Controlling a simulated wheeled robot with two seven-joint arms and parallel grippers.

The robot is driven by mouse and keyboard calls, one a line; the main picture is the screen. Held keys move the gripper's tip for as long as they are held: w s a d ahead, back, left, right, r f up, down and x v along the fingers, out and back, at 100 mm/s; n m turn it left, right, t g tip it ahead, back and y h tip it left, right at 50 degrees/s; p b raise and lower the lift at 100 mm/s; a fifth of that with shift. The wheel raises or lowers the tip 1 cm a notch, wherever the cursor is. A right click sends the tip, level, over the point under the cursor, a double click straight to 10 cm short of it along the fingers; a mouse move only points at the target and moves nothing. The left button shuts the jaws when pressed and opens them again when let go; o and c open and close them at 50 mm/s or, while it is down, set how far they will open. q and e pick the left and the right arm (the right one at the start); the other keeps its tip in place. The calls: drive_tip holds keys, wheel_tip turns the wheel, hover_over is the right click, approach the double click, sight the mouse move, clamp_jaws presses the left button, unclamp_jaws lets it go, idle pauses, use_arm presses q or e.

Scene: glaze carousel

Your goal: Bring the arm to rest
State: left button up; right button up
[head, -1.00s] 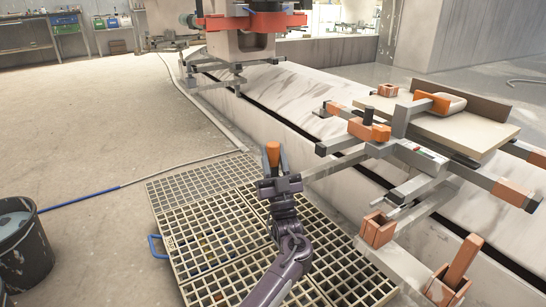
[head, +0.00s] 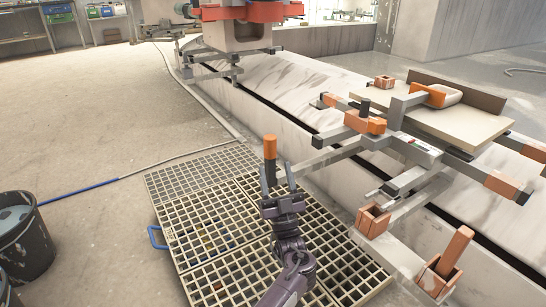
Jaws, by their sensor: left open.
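My left gripper (head: 279,182) comes in from the bottom, above the floor grating, with its two fingers apart. An upright lever-like post with an orange grip (head: 270,147) and a dark lower part shows just beyond the fingers. The fingers overlap its lower part in the picture, and I cannot tell whether they touch it. Nothing is clearly held between them. My right gripper is out of view.
The grating (head: 200,224) lies under my left arm. A carousel frame with a pale board (head: 445,117) stands at the right, beside a long pale ledge (head: 310,90). A dark bucket (head: 25,240) stands at the left. The floor at the left is largely clear.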

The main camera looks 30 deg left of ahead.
use_arm(q)
drive_tip(key=shift+s+d+f, duration=0.25)
drive_tip(key=shift+f, duration=0.15)
